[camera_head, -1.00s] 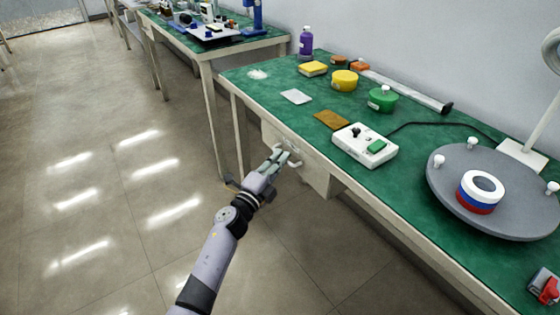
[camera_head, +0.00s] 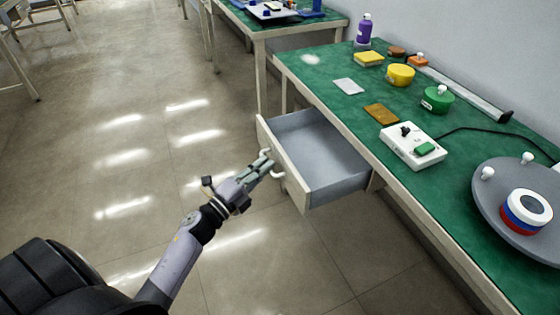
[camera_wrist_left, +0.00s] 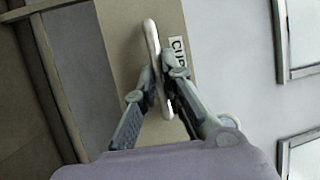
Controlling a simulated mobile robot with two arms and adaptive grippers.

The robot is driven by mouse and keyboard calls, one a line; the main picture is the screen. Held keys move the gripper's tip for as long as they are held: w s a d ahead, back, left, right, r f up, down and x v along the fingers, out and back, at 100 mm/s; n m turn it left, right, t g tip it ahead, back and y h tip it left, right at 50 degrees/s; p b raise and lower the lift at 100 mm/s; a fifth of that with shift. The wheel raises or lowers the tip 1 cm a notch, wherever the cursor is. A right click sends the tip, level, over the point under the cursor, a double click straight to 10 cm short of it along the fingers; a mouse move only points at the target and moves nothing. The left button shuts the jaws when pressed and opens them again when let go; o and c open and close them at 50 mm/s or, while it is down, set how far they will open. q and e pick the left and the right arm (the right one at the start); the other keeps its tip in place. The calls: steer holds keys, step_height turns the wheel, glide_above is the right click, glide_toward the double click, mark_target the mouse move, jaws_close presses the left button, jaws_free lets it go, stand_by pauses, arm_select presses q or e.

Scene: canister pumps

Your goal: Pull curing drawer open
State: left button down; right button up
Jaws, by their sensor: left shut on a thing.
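The curing drawer (camera_head: 325,160) is pulled well out from under the green-topped bench, and its grey inside looks empty. Its beige front also shows in the left wrist view (camera_wrist_left: 125,40), with a label (camera_wrist_left: 179,52) whose visible letters look like "CU". My left gripper (camera_head: 264,165) is at the drawer's white handle (camera_wrist_left: 152,60). In the left wrist view its two fingers (camera_wrist_left: 164,95) are closed on the handle, one on each side of the bar. My right gripper is not in view.
The bench top (camera_head: 335,110) holds a white control box (camera_head: 412,146), a green pot (camera_head: 437,99), a yellow pot (camera_head: 400,75) and a purple bottle (camera_head: 364,28). A grey turntable (camera_head: 490,200) stands at the right. The floor left of the drawer is clear.

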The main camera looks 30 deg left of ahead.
arm_select(q)
steer(key=shift+s+a+f, duration=0.1)
steer(key=shift+s+a, duration=0.15)
steer(key=shift+s, duration=0.1)
steer(key=c, duration=1.7)
jaws_free()
steer(key=v, duration=1.2)
